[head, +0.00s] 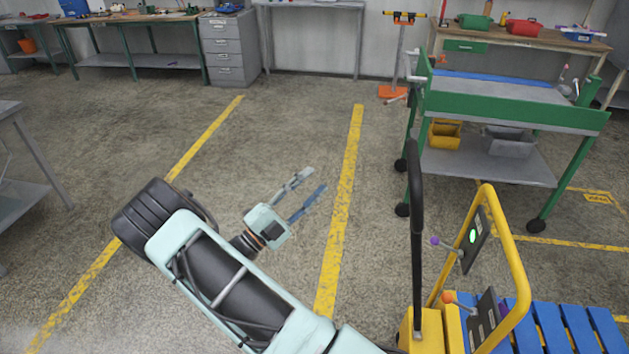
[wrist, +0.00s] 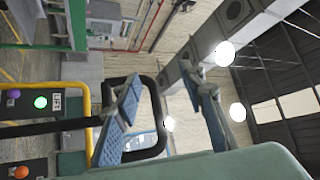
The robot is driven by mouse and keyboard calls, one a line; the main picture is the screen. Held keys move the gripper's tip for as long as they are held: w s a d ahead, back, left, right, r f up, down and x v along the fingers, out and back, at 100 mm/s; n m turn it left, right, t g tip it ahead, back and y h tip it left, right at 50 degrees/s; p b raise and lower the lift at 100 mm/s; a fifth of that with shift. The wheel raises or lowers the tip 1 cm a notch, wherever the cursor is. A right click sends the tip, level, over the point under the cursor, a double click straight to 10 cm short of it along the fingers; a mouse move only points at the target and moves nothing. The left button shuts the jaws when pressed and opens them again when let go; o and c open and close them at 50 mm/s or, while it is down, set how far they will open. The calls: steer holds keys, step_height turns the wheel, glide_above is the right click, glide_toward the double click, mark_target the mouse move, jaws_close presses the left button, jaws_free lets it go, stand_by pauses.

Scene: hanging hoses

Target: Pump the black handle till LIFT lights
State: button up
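The black handle (head: 415,230) stands upright on a yellow machine at the lower right of the head view. In the wrist view its black bar (wrist: 45,128) runs sideways and ends in a loop behind my fingers. The dark LIFT panel (head: 476,240) sits on the yellow frame, and its round lamp (head: 473,237) shows bright green. The wrist view also shows the green lamp (wrist: 40,102) beside the LIFT label. My gripper (head: 315,180) is open and empty, in the air left of the handle and apart from it. In the wrist view its fingers (wrist: 162,78) are spread.
A purple-knobbed lever (head: 435,241) and an orange-knobbed lever (head: 448,297) project from the yellow frame (head: 515,265). Blue slats (head: 565,328) lie behind it. A green cart (head: 515,115) stands beyond. The floor between the yellow lines (head: 347,200) is clear.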

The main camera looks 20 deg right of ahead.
steer(key=v, duration=1)
steer(key=shift+a, duration=0.2)
